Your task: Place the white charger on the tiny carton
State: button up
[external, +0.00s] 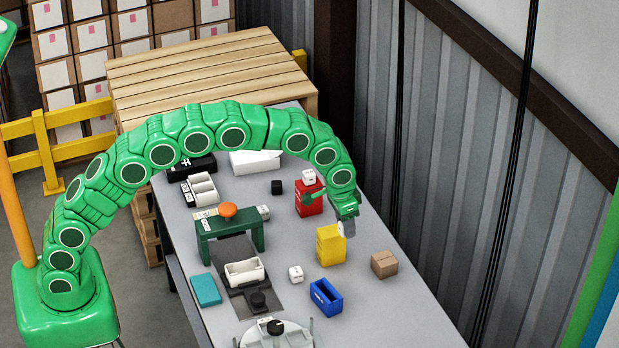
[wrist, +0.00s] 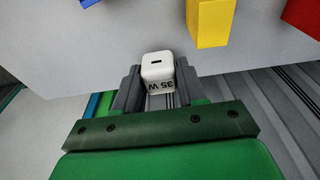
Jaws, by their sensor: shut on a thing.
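My gripper (external: 347,230) hangs over the right part of the table, just right of the yellow box. In the wrist view my gripper (wrist: 158,88) is shut on the white charger (wrist: 158,68), a small rounded cube with a dark port slot and "35 W" print. I cannot make the held charger out clearly in the external view. The tiny carton (external: 384,264) is a small brown box on the table, to the right of and below my gripper in the external view. The carton does not show in the wrist view.
The yellow box (external: 331,245) and red box (external: 309,198) stand close by; a white cube (external: 309,177) sits on the red one. Another white cube (external: 296,273) and an open blue bin (external: 326,297) are nearer the front. Grey table (external: 410,310) is bare around the carton.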

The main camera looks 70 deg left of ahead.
jog(key=w+f, duration=0.3)
jog(key=w, duration=0.4)
send_over(387, 258)
jog(key=s, duration=0.1)
jog(key=shift+f, duration=2.7)
jog(key=shift+w+f, duration=0.2)
jog(key=shift+f, duration=1.6)
jog(key=shift+f, duration=0.1)
jog(key=o, duration=1.1)
